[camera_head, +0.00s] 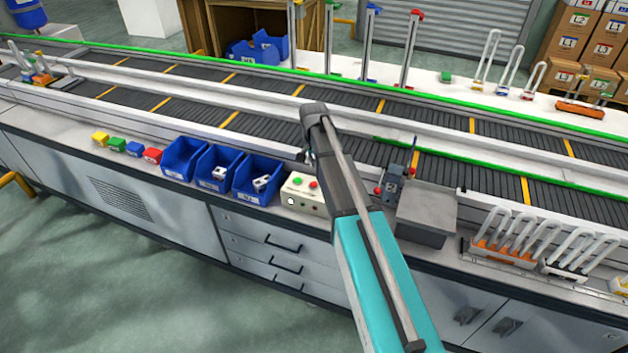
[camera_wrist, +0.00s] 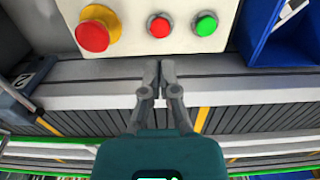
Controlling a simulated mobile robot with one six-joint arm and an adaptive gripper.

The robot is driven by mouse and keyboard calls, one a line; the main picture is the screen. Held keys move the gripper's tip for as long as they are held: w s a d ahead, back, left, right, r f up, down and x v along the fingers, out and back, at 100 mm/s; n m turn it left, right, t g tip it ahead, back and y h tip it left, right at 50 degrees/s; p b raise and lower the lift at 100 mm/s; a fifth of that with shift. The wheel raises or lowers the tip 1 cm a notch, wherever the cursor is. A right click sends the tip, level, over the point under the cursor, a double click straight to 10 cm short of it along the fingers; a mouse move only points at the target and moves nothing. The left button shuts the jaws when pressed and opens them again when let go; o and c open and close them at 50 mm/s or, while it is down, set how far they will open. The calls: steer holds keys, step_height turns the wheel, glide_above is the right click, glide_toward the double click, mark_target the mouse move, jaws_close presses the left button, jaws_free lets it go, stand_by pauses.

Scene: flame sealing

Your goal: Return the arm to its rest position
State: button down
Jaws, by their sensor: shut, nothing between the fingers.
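My arm crosses the middle of the head view, reaching from the bottom edge up to the workbench. My gripper (camera_wrist: 160,67) shows in the wrist view with its two fingertips together and nothing between them. It is just beside the edge of a white control box (camera_wrist: 160,14), apart from its buttons as far as I can tell. The box carries a red button on a yellow base (camera_wrist: 97,31), a small red button (camera_wrist: 159,26) and a green button (camera_wrist: 205,24). In the head view the control box (camera_head: 302,194) stands left of my arm, and the fingers are mostly hidden behind the arm.
Blue bins (camera_head: 218,170) stand left of the control box. A grey box-shaped device (camera_head: 427,212) stands right of my arm. A conveyor (camera_head: 250,108) runs behind. Racks with white loops (camera_head: 505,250) stand at the right. Floor at the lower left is clear.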

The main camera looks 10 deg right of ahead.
steer(key=shift+s, duration=0.1)
stand_by(0.7)
steer(key=s+n, duration=0.6)
steer(key=s, duration=1.9)
steer(key=shift+s+a+n, duration=0.2)
steer(key=shift+n, duration=0.1)
stand_by(0.8)
